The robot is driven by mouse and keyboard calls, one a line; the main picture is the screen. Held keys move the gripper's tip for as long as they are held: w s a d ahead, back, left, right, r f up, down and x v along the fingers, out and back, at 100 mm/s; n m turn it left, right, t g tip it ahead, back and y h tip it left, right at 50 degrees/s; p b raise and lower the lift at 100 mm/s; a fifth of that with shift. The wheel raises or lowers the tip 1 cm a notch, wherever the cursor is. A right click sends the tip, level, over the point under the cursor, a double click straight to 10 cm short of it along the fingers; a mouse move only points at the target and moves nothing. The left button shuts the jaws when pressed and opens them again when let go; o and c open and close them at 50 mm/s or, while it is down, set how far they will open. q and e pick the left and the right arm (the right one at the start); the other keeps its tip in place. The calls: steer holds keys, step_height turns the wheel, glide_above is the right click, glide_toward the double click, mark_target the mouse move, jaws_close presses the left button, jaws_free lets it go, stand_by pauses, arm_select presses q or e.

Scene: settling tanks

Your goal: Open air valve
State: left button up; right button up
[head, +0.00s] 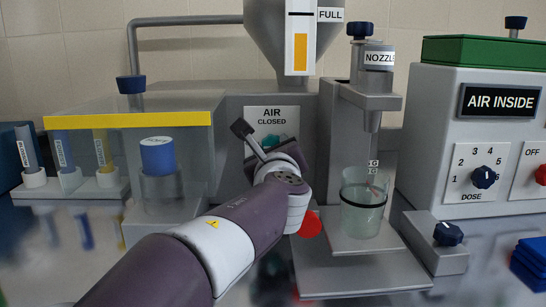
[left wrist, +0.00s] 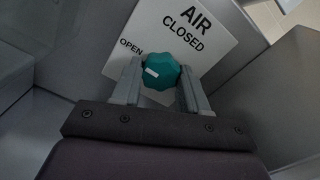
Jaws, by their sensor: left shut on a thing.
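The air valve is a teal faceted knob (left wrist: 160,72) on a white plate (left wrist: 180,32) marked AIR, CLOSED and OPEN. A white mark on the knob lies on its left side in the left wrist view, below the word OPEN. My left gripper (left wrist: 160,90) is shut on the knob, one finger on each side. In the head view the plate (head: 272,120) is on the grey machine under the hopper. There my left wrist hides most of the knob (head: 269,142) and the fingertips. My right gripper is not in view.
A beaker (head: 363,211) stands under the nozzle (head: 373,90), right of my left wrist. A clear tank with a yellow edge (head: 130,119) and a blue-capped jar (head: 158,157) stand left. A control box (head: 500,130) with a dose dial (head: 484,177) is at right.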

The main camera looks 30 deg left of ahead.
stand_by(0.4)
arm_select(q)
steer(key=o, duration=1.1)
steer(key=shift+c, duration=0.2)
steer(key=v, duration=1.2)
steer(key=shift+s+p, duration=0.35)
steer(key=shift+p, duration=0.1)
steer(key=shift+d, duration=0.1)
